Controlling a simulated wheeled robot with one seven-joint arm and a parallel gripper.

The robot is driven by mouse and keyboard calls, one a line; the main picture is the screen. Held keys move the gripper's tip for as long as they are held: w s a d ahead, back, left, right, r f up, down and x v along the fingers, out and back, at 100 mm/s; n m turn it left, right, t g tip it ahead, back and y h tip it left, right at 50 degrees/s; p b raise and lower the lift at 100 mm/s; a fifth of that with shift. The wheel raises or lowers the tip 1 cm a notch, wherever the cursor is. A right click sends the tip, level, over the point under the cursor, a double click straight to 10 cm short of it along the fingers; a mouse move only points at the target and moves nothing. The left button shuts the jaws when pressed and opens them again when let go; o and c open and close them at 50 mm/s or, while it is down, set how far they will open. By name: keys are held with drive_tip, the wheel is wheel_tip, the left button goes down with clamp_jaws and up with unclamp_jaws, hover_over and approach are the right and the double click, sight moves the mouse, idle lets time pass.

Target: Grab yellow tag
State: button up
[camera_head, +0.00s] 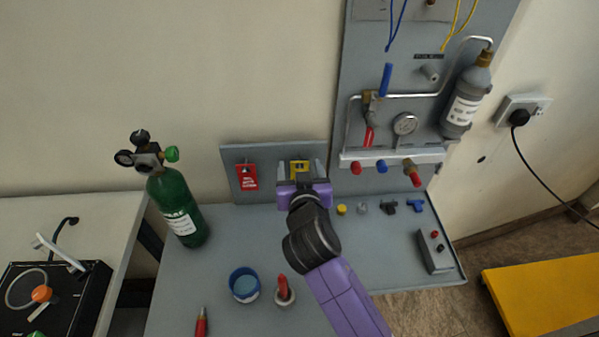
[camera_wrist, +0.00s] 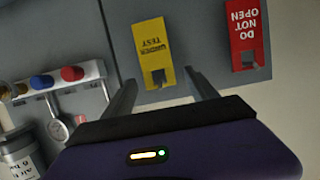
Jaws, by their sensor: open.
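The yellow tag (camera_head: 299,166) hangs on a small grey board (camera_head: 272,158) at the back of the grey bench. In the wrist view the yellow tag (camera_wrist: 153,50) reads "under test" upside down and has a dark clip or hook at its lower end. My gripper (camera_head: 301,172) is open in front of the tag and partly covers it in the head view. In the wrist view my gripper's two fingers (camera_wrist: 163,88) point toward the board, one on each side of the tag's lower end. I cannot tell the remaining gap to the tag.
A red "do not open" tag (camera_head: 247,177) hangs beside the yellow one. A green cylinder (camera_head: 178,208) stands left on the bench. A blue-rimmed cup (camera_head: 244,285) and a red-handled item (camera_head: 283,290) stand in front. A gauge panel (camera_head: 405,124) rises at right, with small fittings below.

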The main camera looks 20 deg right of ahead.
drive_tip(key=shift+w+d+f, duration=0.1)
drive_tip(key=shift+w, duration=0.15)
drive_tip(key=c, duration=1.4)
